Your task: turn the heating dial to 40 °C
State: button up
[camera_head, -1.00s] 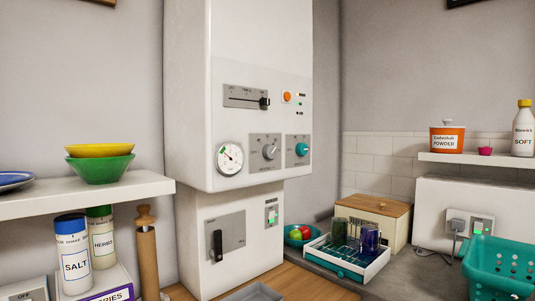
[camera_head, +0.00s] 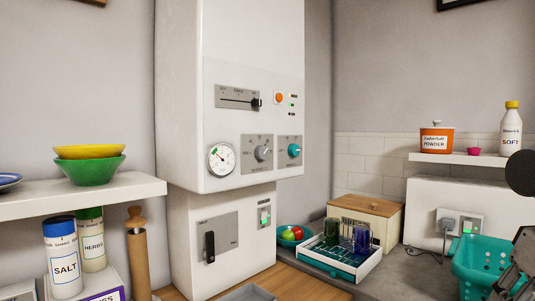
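A white boiler-like unit (camera_head: 250,45) hangs on the wall left of centre. Low on its front are two round knobs: a grey dial (camera_head: 263,153) on a grey plate, and a teal dial (camera_head: 294,150) on another plate to its right. Their printing is too small to read, so I cannot tell which is the heating dial or its set temperature. Dark and grey parts at the right edge look like mine; the lower, jointed one may be my gripper (camera_head: 518,268). It is cut off by the frame, its fingers are unclear, and it is well away from the dials.
The unit also has a slider (camera_head: 254,103), an orange button (camera_head: 279,98) and a round gauge (camera_head: 221,158). A shelf with bowls (camera_head: 90,165) juts out at left. A dish rack (camera_head: 345,258) and a teal basket (camera_head: 480,265) stand at right. The air before the dials looks clear.

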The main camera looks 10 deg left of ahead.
jog(key=shift+o, duration=0.8)
jog(key=w+a+f+n, duration=0.1)
jog(key=w+a+n, duration=0.1)
jog(key=w, duration=0.3)
jog(key=shift+a, duration=0.7)
jog(key=w+a+r+n+t, duration=0.2)
jog(key=w+a, duration=0.4)
jog(key=w, duration=0.4)
jog(key=n+t+y, duration=0.4)
jog(key=y, duration=1.1)
send_near(265, 152)
jog(key=a, duration=0.1)
jog(key=x, duration=0.7)
jog(key=shift+w+a, duration=0.15)
jog(key=shift+w, duration=0.15)
jog(key=c, duration=1)
